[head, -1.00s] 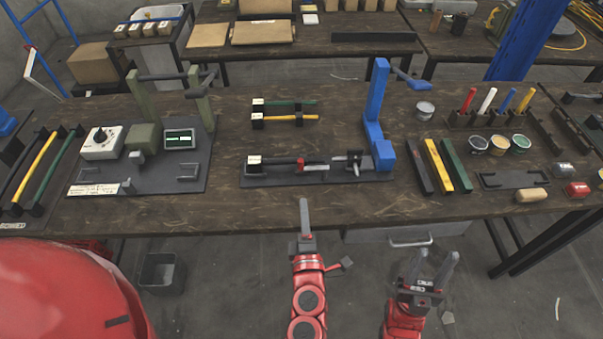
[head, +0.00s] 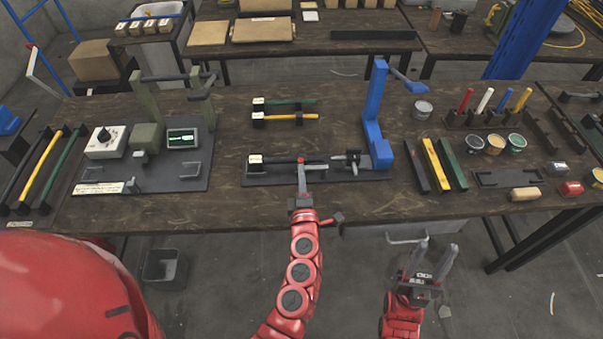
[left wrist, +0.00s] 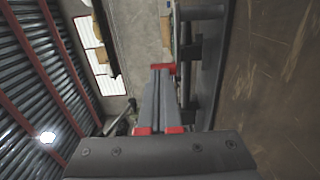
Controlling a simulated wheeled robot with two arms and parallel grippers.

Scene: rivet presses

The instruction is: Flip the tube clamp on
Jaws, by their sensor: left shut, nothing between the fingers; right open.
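The blue rivet press (head: 375,120) stands at the right end of a dark base plate (head: 270,181) on the near bench. A dark tube-like bar (head: 278,160) lies along this plate, with grey clamp hardware (head: 352,160) near the press. My left gripper (head: 301,168) is shut and empty, reaching over the plate's front edge at the middle of the fixture. My right gripper (head: 435,257) is open and empty in front of the bench. The clamp's exact position is unclear.
A green press (head: 147,100) with a dial box (head: 105,141) stands at the left. Green and yellow tools (head: 290,117) lie behind the fixture.

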